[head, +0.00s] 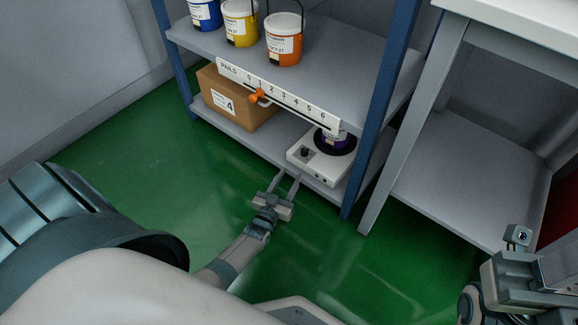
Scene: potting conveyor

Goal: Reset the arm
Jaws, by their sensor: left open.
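My left gripper (289,175) is open and empty. It is low over the green floor, in front of the shelf's lower board, with its fingers pointing toward the white device (303,165). I cannot tell exactly how far the fingertips are from the shelf edge. My right arm's end (520,275) shows at the lower right, cut off by the picture edge. Its fingers cannot be made out.
A blue-posted shelf (213,45) holds blue (206,14), yellow (240,27) and orange (284,45) pails above. A numbered rail (285,95) has an orange slider (257,96). A grey-legged table (412,130) stands right.

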